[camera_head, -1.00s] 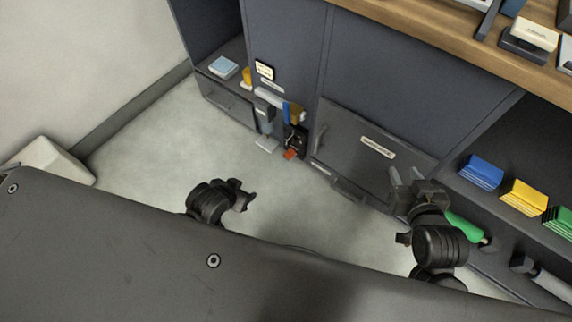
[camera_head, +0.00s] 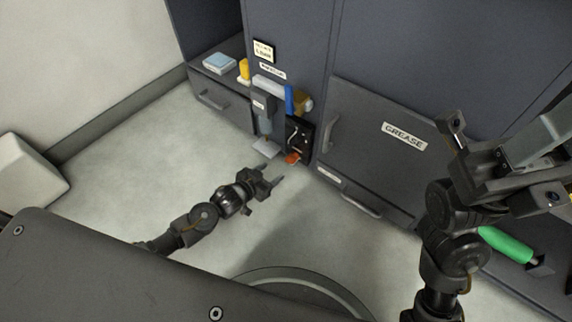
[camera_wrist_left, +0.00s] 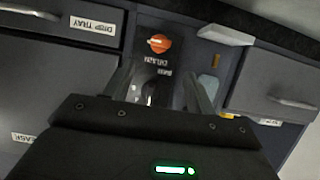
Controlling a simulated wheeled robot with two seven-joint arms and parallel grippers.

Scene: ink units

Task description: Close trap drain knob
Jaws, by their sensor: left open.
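The orange-red drain knob (camera_head: 293,157) sits low on a small black panel on the dark cabinet front. In the left wrist view the knob (camera_wrist_left: 159,43) shows above a "DRAIN" label, with a pale mark across its face. My left gripper (camera_head: 272,175) is open and empty, in front of and a little below the knob in the head view, apart from it. In the left wrist view its two fingers (camera_wrist_left: 160,72) reach up toward the panel, with the knob beyond and between their tips. My right gripper (camera_head: 505,165) is raised at the right; its jaw state is unclear.
A filter unit with a blue part (camera_head: 290,98) and a clear bowl hangs left of the panel. A "GREASE" door (camera_head: 375,145) with handles is to the right. A green-handled tool (camera_head: 507,244) lies low at the right. The floor in front is clear.

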